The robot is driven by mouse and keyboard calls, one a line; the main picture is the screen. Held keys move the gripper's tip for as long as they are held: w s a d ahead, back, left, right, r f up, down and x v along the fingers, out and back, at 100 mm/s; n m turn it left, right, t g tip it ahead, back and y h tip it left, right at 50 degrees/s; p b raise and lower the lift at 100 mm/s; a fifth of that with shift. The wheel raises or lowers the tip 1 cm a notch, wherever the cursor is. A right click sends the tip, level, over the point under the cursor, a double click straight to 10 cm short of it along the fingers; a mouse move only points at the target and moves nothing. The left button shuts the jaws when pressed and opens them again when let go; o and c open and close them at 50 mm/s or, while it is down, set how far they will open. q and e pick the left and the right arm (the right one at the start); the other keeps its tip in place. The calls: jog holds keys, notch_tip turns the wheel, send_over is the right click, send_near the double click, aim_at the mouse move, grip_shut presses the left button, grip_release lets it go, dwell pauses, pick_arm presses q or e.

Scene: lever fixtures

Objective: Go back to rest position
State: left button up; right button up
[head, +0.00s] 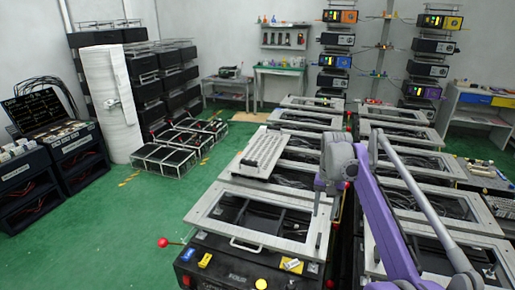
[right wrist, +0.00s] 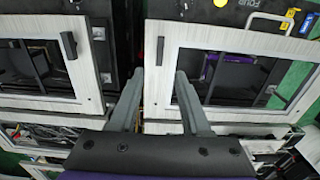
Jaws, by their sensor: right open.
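My right gripper (head: 322,184) hangs above the nearest fixture at the end of my purple arm, pointing down; it is small in the head view. In the right wrist view the right gripper (right wrist: 158,74) has its two grey fingers apart with nothing between them. Framed fixture panels (right wrist: 225,40) lie below, with a dark gap between them under the fingers. The nearest fixture (head: 215,205) has a pale frame, a dark front and a red-knobbed lever (head: 165,242) sticking out to the left. My left gripper is out of view.
Two rows of framed fixtures run to the back, with a narrow gap between them. A pale slatted panel (head: 262,150) lies on one fixture. Black cabinets (head: 40,170) and a white roll (head: 108,105) stand at the left. Green floor (head: 130,225) is open left of the fixtures.

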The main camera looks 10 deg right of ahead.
jog(key=s+a+f+n+t, duration=0.2)
jog(key=s+a+f, duration=0.2)
jog(key=s, duration=0.5)
jog(key=s+a+f+n+t, duration=0.1)
jog(key=s+a+f, duration=0.4)
jog(key=s, duration=0.5)
jog(key=s+a+f+n+t, duration=0.2)
jog(key=s+a, duration=0.4)
jog(key=s, duration=0.3)
notch_tip(320, 180, down, 2)
jog(key=shift+s+f+n+t, duration=0.15)
jog(key=shift+s+n+t, duration=0.15)
jog(key=shift+n, duration=0.4)
jog(key=shift+a, duration=0.1)
